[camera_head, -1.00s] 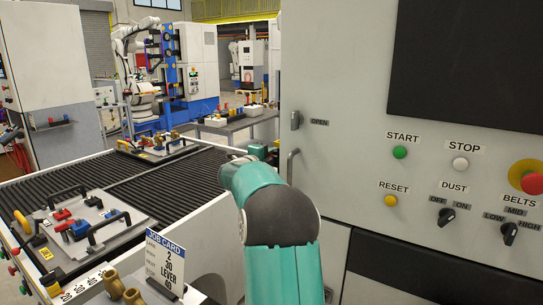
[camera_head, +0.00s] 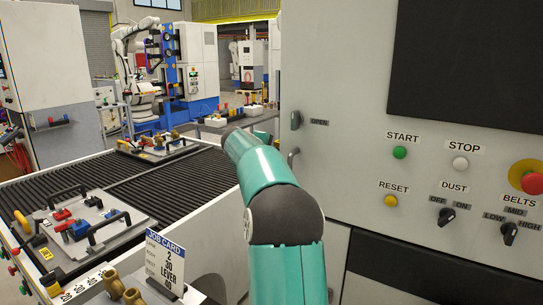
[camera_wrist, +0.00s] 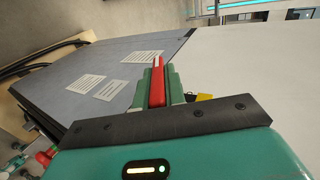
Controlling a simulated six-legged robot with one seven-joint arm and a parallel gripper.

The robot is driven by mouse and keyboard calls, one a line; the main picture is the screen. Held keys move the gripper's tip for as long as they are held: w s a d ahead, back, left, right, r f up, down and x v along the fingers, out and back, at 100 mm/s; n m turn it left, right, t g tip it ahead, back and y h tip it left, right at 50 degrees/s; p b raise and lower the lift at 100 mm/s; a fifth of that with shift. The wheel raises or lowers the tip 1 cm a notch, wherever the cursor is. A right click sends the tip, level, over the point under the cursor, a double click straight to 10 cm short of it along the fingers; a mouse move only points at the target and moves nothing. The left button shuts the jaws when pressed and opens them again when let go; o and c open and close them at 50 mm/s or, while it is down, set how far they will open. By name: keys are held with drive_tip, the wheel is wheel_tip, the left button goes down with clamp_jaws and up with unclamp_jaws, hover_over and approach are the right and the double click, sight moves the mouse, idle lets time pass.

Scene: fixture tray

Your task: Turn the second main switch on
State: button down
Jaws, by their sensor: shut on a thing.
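In the wrist view, the green fingers of my gripper (camera_wrist: 157,72) are shut around a narrow red handle (camera_wrist: 157,92), which stands between them. A small yellow piece (camera_wrist: 203,97) shows just to the right, mostly covered by my gripper. The red and yellow look like parts of a main switch, but no label on it is readable. Which main switch it is cannot be told. In the camera_head view, my arm reaches out past the left edge of the white machine panel, and its gripper end is hidden there.
The control panel (camera_head: 365,150) with the dust knob (camera_head: 446,216), belts knob (camera_head: 510,232) and red emergency button (camera_head: 531,183) stands close at right. The roller conveyor (camera_head: 175,178) and a fixture tray (camera_head: 98,240) lie left. A grey surface with paper labels (camera_wrist: 92,88) is beside my gripper.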

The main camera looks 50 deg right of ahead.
idle(0.4)
drive_tip(key=c, duration=1.5)
unclamp_jaws()
drive_tip(key=shift+o, duration=0.2)
drive_tip(key=shift+a, duration=0.1)
drive_tip(key=v, duration=1.3)
drive_tip(key=shift+r, duration=0.45)
